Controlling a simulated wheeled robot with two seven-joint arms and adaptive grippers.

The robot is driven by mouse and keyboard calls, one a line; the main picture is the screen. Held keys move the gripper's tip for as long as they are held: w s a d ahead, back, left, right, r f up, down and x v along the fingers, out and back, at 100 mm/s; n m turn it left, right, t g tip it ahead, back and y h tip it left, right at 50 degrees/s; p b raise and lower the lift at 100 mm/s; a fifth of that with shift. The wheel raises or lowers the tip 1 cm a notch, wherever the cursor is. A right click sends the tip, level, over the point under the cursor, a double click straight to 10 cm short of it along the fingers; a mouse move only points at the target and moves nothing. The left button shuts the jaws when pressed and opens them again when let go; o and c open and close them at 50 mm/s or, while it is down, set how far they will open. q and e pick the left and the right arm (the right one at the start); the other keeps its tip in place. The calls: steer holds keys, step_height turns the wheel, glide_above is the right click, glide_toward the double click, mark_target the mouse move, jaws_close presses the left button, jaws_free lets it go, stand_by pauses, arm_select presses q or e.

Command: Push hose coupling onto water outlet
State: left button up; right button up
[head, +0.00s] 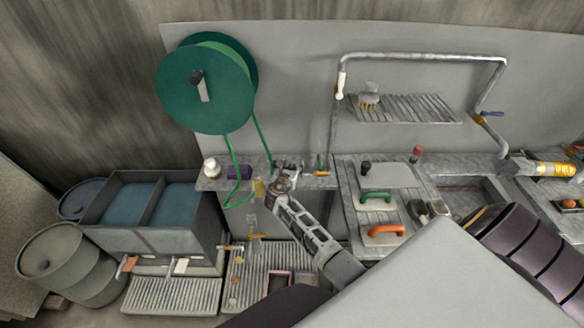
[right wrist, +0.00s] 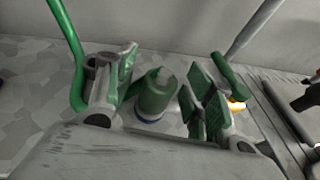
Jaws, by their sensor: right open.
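My right gripper (head: 286,168) is open over the grey shelf below the hose reel. In the right wrist view its two fingers (right wrist: 162,92) stand apart on either side of a green, bottle-shaped piece (right wrist: 155,94) with a pale and bluish base. I cannot tell whether this piece is the hose coupling or whether a finger touches it. The green hose (head: 232,158) hangs from the reel and loops by the shelf edge. It also shows beside the left finger in the right wrist view (right wrist: 68,40). I cannot make out the water outlet surely. My left gripper is not in view.
The green reel (head: 190,98) hangs on the wall panel. A green-handled valve (right wrist: 232,76) and a pipe (right wrist: 252,28) stand close to the right finger. Blue-filled tanks (head: 150,230) are lower left.

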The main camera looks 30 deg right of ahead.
steer(key=v, duration=1.2)
stand_by(0.4)
stand_by(0.9)
